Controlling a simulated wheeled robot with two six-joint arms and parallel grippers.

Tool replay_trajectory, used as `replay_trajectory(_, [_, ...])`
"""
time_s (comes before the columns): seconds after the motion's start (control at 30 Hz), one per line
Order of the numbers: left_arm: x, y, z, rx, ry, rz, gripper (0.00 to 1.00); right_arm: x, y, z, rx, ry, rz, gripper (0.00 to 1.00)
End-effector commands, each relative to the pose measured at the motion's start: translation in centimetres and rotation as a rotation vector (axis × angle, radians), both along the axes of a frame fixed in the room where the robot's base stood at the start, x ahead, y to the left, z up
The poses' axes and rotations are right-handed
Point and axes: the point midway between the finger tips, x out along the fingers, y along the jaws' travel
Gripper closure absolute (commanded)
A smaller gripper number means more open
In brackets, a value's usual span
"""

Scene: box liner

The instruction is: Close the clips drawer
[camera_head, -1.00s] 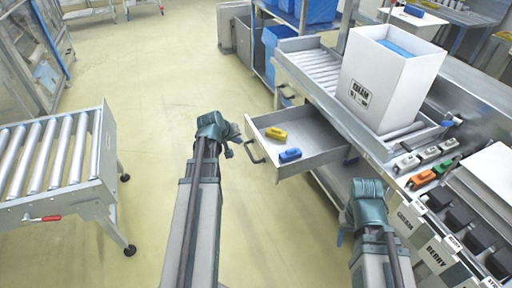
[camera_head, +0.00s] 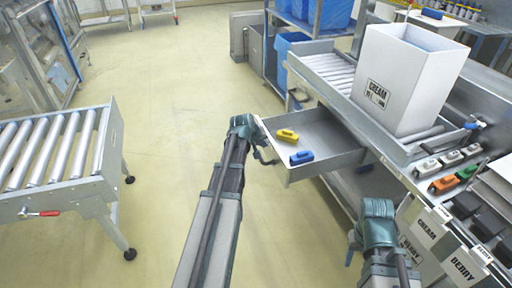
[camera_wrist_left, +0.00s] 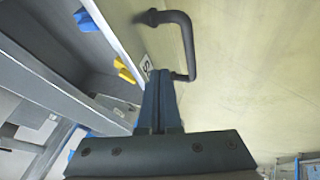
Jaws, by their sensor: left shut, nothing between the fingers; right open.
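The clips drawer (camera_head: 325,151) stands pulled out from the grey workbench, with a yellow clip (camera_head: 287,135) and a blue clip (camera_head: 302,157) inside. Its dark handle (camera_wrist_left: 191,45) is on the outer front panel. My left gripper (camera_head: 257,136) is shut and empty at that panel, beside the handle. In the left wrist view the closed fingertips (camera_wrist_left: 160,76) are close to the panel near one end of the handle; contact cannot be told. My right gripper (camera_head: 354,241) is open, low in front of the bench; its fingers are mostly hidden by the wrist.
A white box (camera_head: 403,80) with a CREAM label stands on the bench's roller track above the drawer. Several coloured clips and dark bins line the bench at right. A roller conveyor (camera_head: 60,160) stands at left. The floor between is clear.

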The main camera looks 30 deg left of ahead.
Motion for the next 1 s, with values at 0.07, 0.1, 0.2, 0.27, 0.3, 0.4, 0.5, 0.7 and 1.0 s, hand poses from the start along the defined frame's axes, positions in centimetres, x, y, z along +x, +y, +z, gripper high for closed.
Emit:
replay_trajectory(0.07, [0.6,-0.5,0.0,-0.001,-0.001,0.000,1.00,0.0,0.0,0.0,0.000,0.000,0.000,0.50])
replay_trajectory(0.1, [0.7,-0.6,0.0,-0.001,-0.001,0.000,1.00,0.0,0.0,0.0,0.000,0.000,0.000,0.50])
replay_trajectory(0.2, [0.9,-0.8,0.0,0.000,0.000,0.000,1.00,0.0,0.0,0.0,0.000,0.000,0.000,0.50])
replay_trajectory(0.27, [0.9,-0.8,0.0,0.000,0.000,0.000,1.00,0.0,0.0,0.0,0.000,0.000,0.000,0.50])
replay_trajectory(0.3, [0.9,-0.8,0.0,0.000,0.000,0.000,1.00,0.0,0.0,0.0,0.000,0.000,0.000,0.50])
replay_trajectory(0.4, [0.9,-0.8,0.0,-0.001,0.000,0.001,1.00,0.0,0.0,0.0,0.000,0.000,0.000,0.50])
replay_trajectory(0.5, [0.9,-0.8,0.0,0.000,0.000,0.000,1.00,0.0,0.0,0.0,0.000,0.000,0.000,0.50])
replay_trajectory(0.7, [1.5,-1.2,0.0,0.000,0.001,-0.001,1.00,0.0,0.0,0.0,0.000,0.000,0.000,0.50])
replay_trajectory(1.0, [6.1,-5.0,0.0,-0.001,0.000,-0.006,1.00,0.0,0.0,0.0,0.000,0.000,0.000,0.50])
